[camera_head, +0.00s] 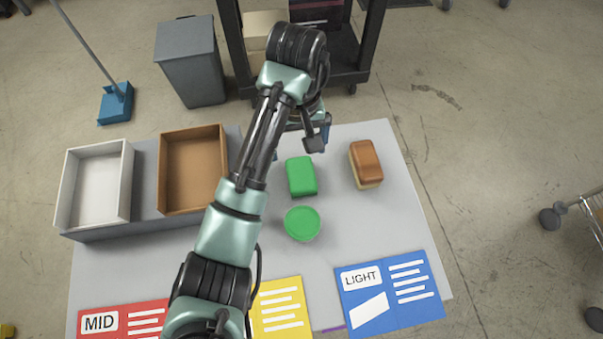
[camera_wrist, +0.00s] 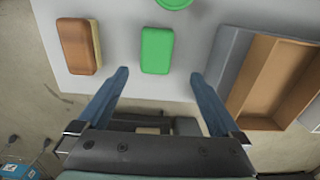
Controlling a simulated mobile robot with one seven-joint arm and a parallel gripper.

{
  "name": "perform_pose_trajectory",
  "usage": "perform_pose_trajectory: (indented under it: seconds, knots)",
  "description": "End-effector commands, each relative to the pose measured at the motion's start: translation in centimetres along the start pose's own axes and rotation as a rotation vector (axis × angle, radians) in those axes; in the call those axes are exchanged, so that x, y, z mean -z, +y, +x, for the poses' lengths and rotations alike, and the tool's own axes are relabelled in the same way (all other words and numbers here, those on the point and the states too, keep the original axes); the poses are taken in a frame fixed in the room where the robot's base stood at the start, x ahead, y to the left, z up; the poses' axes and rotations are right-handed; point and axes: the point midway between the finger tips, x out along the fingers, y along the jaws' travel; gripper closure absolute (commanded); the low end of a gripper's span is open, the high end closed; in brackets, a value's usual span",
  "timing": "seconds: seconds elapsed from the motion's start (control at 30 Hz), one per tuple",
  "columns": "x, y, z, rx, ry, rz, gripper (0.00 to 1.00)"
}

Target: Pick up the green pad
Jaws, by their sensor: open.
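The green pad (camera_head: 301,176) is a small rounded block lying flat on the grey table, right of my arm in the head view. In the wrist view the green pad (camera_wrist: 157,50) lies ahead of my fingertips, roughly between their lines and nearer the left finger. My gripper (camera_wrist: 162,74) is open and empty, with two blue fingers apart. In the head view my gripper (camera_head: 300,145) is near the table's far edge, behind the pad, and partly hidden by my own wrist.
A brown-topped block (camera_head: 366,164) lies right of the pad, and a round green lid (camera_head: 302,223) is in front. A white tray (camera_head: 64,190) and a brown tray (camera_head: 162,180) stand left. Red, yellow and blue cards (camera_head: 390,292) line the front. A grey bin (camera_head: 190,65) stands beyond.

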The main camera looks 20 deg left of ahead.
Motion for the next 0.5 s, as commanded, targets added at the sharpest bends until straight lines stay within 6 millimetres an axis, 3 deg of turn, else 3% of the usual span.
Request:
perform_pose_trajectory:
  seconds: [0.2,0.5]
  knots:
    - [0.0,0.2,3.7,-0.003,0.002,0.003,0.0]
    - [0.1,0.2,7.0,-0.003,0.004,0.003,0.0]
